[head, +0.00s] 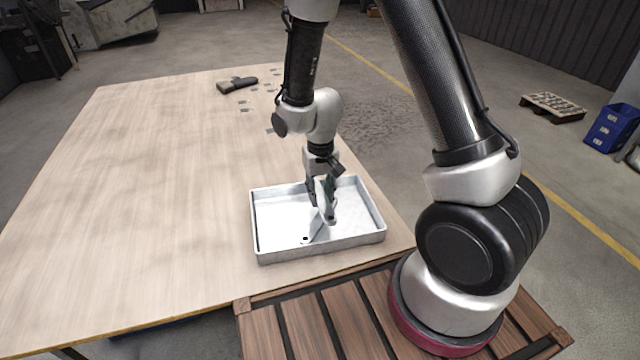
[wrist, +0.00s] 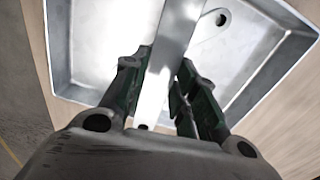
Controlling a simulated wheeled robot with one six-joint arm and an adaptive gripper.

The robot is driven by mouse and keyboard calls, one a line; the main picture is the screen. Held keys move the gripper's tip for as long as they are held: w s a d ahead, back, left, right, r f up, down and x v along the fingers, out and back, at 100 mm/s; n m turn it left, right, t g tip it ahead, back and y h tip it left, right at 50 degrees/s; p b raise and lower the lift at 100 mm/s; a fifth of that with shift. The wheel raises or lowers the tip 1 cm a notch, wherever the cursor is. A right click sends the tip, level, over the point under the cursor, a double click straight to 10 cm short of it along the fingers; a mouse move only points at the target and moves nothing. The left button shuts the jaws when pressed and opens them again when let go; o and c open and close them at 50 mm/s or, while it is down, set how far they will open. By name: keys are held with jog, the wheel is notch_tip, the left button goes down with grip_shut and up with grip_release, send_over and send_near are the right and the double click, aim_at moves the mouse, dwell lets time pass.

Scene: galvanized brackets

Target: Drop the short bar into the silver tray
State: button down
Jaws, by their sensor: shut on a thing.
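The silver tray (head: 278,215) sits at the table's near right corner and fills much of the wrist view (wrist: 95,40). My gripper (head: 322,198) is over the tray, pointing down. Its green-lined fingers (wrist: 160,95) are shut on a flat silver bar (wrist: 166,60), which also shows below the fingers in the head view (head: 328,213). The bar has a hole near its end. Another grey piece with a hole (head: 306,240) lies on the tray floor, and its rounded end shows in the wrist view (wrist: 218,25). I cannot tell whether the held bar touches the tray.
A dark tool-like object (head: 237,86) and several small grey pieces (head: 245,104) lie at the table's far end. The left of the wooden table (head: 130,200) is clear. A blue bin (head: 610,128) and a pallet (head: 552,107) stand on the floor at right.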

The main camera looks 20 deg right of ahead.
aim_at(320, 196)
jog(key=shift+f, duration=1.15)
jog(key=c, duration=1.1)
grip_release()
jog(key=shift+o, duration=0.2)
notch_tip(320, 196, up, 12)
